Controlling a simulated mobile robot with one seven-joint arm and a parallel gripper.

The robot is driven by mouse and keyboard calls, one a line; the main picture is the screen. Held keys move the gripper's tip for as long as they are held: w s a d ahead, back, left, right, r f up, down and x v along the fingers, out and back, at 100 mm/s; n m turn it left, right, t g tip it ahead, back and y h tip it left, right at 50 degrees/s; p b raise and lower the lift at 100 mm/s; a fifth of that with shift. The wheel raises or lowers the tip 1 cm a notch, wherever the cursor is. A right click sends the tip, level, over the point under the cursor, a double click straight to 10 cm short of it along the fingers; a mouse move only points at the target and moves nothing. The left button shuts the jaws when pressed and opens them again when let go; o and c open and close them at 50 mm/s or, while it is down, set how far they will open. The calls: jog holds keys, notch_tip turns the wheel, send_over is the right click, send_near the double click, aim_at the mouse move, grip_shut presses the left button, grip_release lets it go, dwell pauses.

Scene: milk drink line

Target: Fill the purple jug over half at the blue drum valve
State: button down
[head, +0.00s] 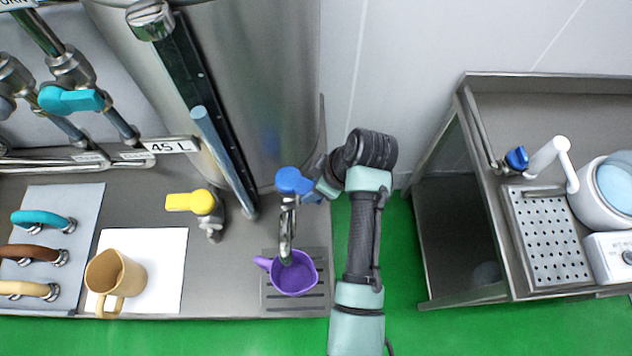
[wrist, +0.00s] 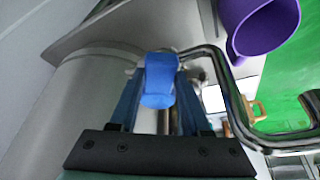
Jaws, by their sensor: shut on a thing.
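The purple jug (head: 299,284) stands upright on a slotted drip grate (head: 268,300), under the curved metal spout (head: 287,232). Its inside looks purple, and I see no milk or stream in it. In the wrist view the jug (wrist: 258,22) is at the upper right, beside the spout (wrist: 233,95). My gripper (head: 306,188) is at the blue valve handle (head: 289,179) at the front of the large steel drum (head: 265,90). In the wrist view my gripper's fingers (wrist: 158,88) are on either side of the blue handle (wrist: 159,72), shut on it.
A yellow valve (head: 192,202) sits left of the spout. A tan mug (head: 115,275) stands on a white sheet (head: 168,265). A teal valve (head: 70,100) is at the upper left. A steel sink bench (head: 480,235) stands to the right, across green floor (head: 408,300).

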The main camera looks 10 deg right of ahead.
jog(key=shift+c, duration=1.8)
grip_release()
jog(key=p+v, duration=0.1)
jog(key=v, duration=1.2)
